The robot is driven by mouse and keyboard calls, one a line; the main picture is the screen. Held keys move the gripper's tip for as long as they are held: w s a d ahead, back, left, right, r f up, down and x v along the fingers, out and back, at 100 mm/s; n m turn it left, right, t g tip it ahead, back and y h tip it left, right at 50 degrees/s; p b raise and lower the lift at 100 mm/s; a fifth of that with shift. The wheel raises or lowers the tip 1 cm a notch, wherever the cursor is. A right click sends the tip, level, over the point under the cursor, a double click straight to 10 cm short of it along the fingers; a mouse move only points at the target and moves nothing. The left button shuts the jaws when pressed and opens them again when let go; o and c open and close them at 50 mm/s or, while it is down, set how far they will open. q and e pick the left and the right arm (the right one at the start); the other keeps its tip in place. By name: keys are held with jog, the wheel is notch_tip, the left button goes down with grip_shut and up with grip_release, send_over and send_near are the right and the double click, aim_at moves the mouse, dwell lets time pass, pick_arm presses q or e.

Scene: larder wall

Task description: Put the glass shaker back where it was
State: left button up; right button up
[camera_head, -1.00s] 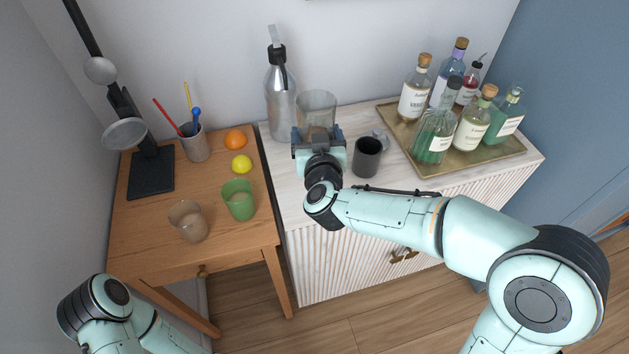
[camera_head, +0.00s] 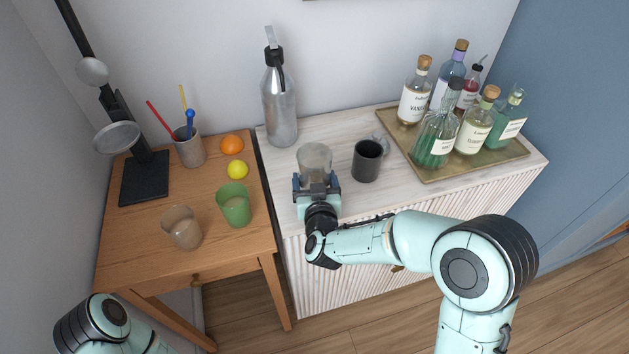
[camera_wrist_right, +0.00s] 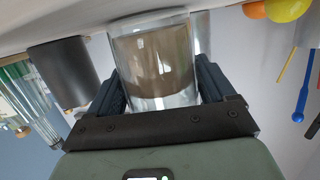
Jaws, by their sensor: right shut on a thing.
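My left gripper is out of view; only part of that arm shows at the lower left.
A dark mug (camera_head: 367,160) stands close right of the glass, and a tall metal bottle (camera_head: 279,105) behind it. A tray (camera_head: 432,176) of several bottles is at the right. The cabinet top's left front is clear.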

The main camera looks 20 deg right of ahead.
jog(key=shift+r, duration=0.2)
jog(key=shift+f, duration=0.2)
jog(key=o, duration=1.6)
jog(key=shift+c, duration=0.2)
jog(key=shift+r, duration=0.1)
jog(key=shift+s+a+r, duration=0.1)
jog(key=shift+s+r, duration=0.05)
jog(key=shift+s, duration=0.2)
jog(key=v, duration=1.1)
jog(key=shift+s+b, duration=0.2)
jog(key=shift+b, duration=0.15)
